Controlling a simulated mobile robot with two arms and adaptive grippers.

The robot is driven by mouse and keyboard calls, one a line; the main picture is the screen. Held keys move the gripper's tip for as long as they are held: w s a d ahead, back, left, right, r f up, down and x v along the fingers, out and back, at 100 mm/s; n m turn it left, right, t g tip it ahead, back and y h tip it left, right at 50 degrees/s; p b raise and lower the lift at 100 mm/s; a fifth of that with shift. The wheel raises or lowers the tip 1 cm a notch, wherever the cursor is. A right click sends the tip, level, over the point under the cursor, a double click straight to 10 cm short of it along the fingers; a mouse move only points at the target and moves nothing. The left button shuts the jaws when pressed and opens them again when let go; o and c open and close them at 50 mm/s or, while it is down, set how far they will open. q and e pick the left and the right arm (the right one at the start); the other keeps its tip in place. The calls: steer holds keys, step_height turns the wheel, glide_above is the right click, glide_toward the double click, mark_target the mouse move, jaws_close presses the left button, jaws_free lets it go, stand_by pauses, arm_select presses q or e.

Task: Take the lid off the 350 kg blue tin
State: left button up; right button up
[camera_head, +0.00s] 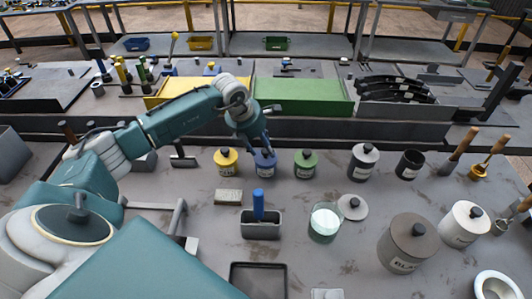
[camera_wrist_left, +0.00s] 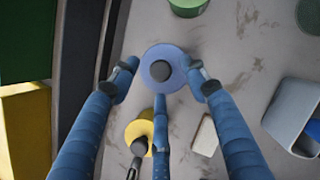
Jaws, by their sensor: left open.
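The blue tin (camera_head: 266,168) stands on the grey bench between a yellow tin and a green tin, with its lid on. Its label is too small to read. In the left wrist view its round blue lid (camera_wrist_left: 150,54) shows from above with a dark knob (camera_wrist_left: 161,71) in the middle. My left gripper (camera_head: 264,149) is over the blue tin and hides part of its lid in the head view. In the left wrist view its three blue fingers are spread around the lid, with nothing held. My right gripper is not in view.
The yellow tin (camera_head: 226,164) and green tin (camera_head: 305,165) stand close on either side. A grey holder (camera_head: 260,231) with a blue handle and a pale block (camera_head: 228,197) are nearer. A glass jar (camera_head: 324,224), loose lid (camera_head: 352,207) and several tins stand right.

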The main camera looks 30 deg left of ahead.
arm_select(q)
steer(key=shift+x, duration=1.1)
jaws_close()
steer(key=shift+r, duration=0.15)
